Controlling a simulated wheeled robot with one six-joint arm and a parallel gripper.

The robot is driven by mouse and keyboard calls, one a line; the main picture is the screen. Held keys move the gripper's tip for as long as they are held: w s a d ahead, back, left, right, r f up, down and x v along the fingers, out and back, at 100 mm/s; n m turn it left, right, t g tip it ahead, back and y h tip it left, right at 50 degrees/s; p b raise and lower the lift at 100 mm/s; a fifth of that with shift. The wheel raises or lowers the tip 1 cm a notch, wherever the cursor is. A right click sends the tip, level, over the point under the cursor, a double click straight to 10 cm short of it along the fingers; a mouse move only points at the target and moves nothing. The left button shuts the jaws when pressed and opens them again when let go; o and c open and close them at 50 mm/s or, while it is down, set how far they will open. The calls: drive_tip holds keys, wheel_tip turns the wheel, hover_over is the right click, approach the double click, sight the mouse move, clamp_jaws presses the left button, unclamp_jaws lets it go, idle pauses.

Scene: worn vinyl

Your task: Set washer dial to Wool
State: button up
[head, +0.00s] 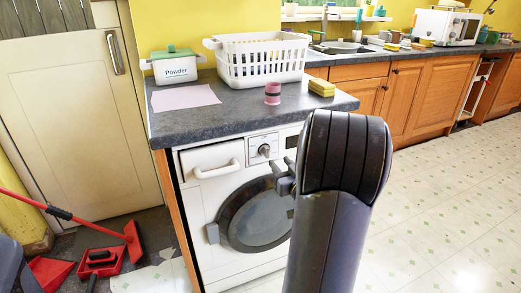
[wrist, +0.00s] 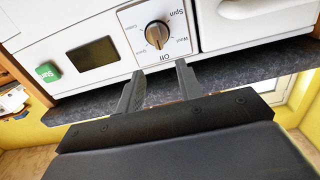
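The white washer (head: 213,190) stands under the grey worktop, its round door closed. Its dial (head: 264,150) is a grey knob on the front panel, right of the drawer. In the head view my gripper (head: 284,182) is before the washer, partly hidden by my arm.
The wrist view shows a green Start button (wrist: 47,72), a dark display (wrist: 93,54) and the drawer handle (wrist: 250,8) near the dial. Floor at right is clear.

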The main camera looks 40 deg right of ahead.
sight(268, 150)
drive_tip(key=b+x, duration=0.1)
drive_tip(key=x, duration=0.8)
drive_tip(key=shift+c, duration=0.3)
drive_tip(key=shift+s, duration=0.1)
drive_tip(key=c, duration=0.6)
